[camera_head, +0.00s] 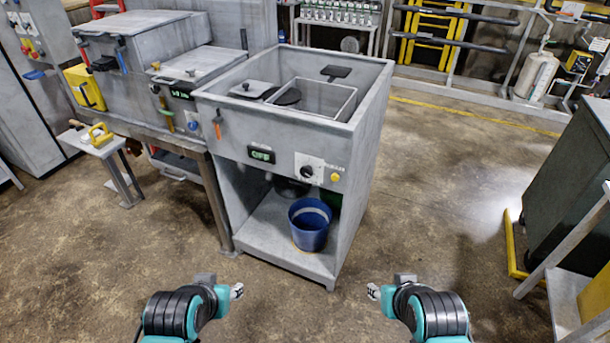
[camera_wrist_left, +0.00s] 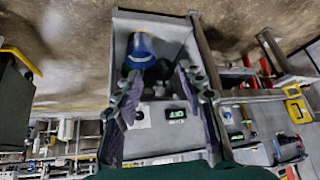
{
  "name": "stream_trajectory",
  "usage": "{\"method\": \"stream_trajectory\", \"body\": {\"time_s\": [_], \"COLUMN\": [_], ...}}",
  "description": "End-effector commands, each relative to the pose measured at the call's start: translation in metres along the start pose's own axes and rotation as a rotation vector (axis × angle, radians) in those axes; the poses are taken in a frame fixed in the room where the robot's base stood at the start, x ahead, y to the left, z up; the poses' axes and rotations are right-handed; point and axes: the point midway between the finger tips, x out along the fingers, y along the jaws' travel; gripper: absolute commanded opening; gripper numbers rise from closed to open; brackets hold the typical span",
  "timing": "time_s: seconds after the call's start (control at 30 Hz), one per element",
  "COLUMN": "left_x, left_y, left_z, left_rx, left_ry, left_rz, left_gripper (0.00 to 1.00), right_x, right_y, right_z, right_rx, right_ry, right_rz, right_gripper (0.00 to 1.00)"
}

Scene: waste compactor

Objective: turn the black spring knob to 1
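The black knob (camera_head: 307,172) sits on a white plate on the front of the grey compactor cabinet (camera_head: 232,138), right of a lit green display (camera_head: 261,155) that appears to read OFF. Its pointer setting is too small to read. My left gripper (camera_head: 237,291) is low in front of the cabinet, apart from the knob. The left wrist view looks inverted and shows its two fingers (camera_wrist_left: 160,88) spread and empty, with the control panel beyond. My right gripper (camera_head: 373,291) is low at the right, away from the cabinet; its finger opening is unclear.
A yellow button (camera_head: 335,177) is right of the knob. An orange-handled lever (camera_head: 217,122) is at the panel's left. A blue bucket (camera_head: 309,226) stands on the lower shelf. A grey bench (camera_head: 150,125) adjoins at left. Floor right of the cabinet is clear.

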Motion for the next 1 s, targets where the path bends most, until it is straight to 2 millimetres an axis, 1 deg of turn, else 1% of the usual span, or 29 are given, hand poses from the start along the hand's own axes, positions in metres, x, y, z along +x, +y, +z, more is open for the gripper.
{"method": "stream_trajectory", "body": {"time_s": [0.03,0.07,0.1,0.17,0.23,0.27,0.37,0.4,0.47,0.5,0.57,0.6,0.7,0.77,0.8,0.87,0.9,0.97,1.0], "left_x": [0.0,0.0,0.001,0.003,0.008,0.011,0.024,0.03,0.041,0.048,0.061,0.069,0.093,0.108,0.119,0.136,0.148,0.167,0.18], "left_y": [0.0,0.001,0.002,0.007,0.018,0.024,0.048,0.058,0.072,0.081,0.093,0.101,0.117,0.126,0.13,0.136,0.14,0.143,0.145], "left_z": [0.0,-0.001,-0.004,-0.012,-0.029,-0.039,-0.08,-0.098,-0.123,-0.14,-0.163,-0.179,-0.213,-0.232,-0.243,-0.258,-0.267,-0.278,-0.284], "left_rx": [0.0,0.001,0.004,0.013,0.036,0.048,0.094,0.114,0.141,0.157,0.18,0.192,0.22,0.23,0.237,0.244,0.246,0.249,0.249], "left_ry": [0.0,0.001,0.004,0.013,0.034,0.047,0.108,0.139,0.187,0.22,0.272,0.309,0.402,0.458,0.496,0.553,0.59,0.645,0.68], "left_rz": [0.0,0.002,0.008,0.028,0.068,0.091,0.18,0.216,0.266,0.297,0.337,0.361,0.412,0.436,0.449,0.462,0.469,0.473,0.474], "left_gripper": [0.51,0.58,0.64,0.64,0.64,0.64,0.64,0.64,0.64,0.64,0.64,0.64,0.64,0.64,0.64,0.64,0.64,0.64,0.64], "right_x": [0.0,0.0,0.0,0.0,-0.001,-0.001,-0.001,-0.001,-0.002,-0.002,-0.002,-0.002,-0.003,-0.003,-0.003,-0.004,-0.004,-0.004,-0.004], "right_y": [0.0,0.0,0.0,0.0,0.0,0.0,0.0,0.0,0.0,0.0,0.0,0.0,0.0,0.0,0.0,0.0,0.0,0.0,0.0], "right_z": [0.0,0.0,0.0,0.0,0.0,0.0,-0.001,-0.001,-0.001,-0.001,-0.002,-0.002,-0.002,-0.002,-0.002,-0.003,-0.003,-0.003,-0.003], "right_rx": [0.0,0.0,0.0,0.0,0.0,0.0,0.0,0.0,0.0,0.0,0.0,0.0,0.0,0.0,0.0,0.0,0.0,0.0,0.0], "right_ry": [0.0,0.0,0.0,0.0,0.0,0.0,0.0,0.0,0.0,0.0,0.0,0.0,0.0,0.0,0.0,0.0,0.0,0.0,0.0], "right_rz": [0.0,0.0,0.0,0.0,0.0,0.0,0.0,0.0,0.0,0.0,0.0,0.0,0.0,0.0,0.0,0.0,0.0,0.0,0.0], "right_gripper": [0.4,0.4,0.4,0.4,0.4,0.4,0.4,0.4,0.4,0.4,0.4,0.4,0.4,0.4,0.4,0.4,0.4,0.4,0.4]}}
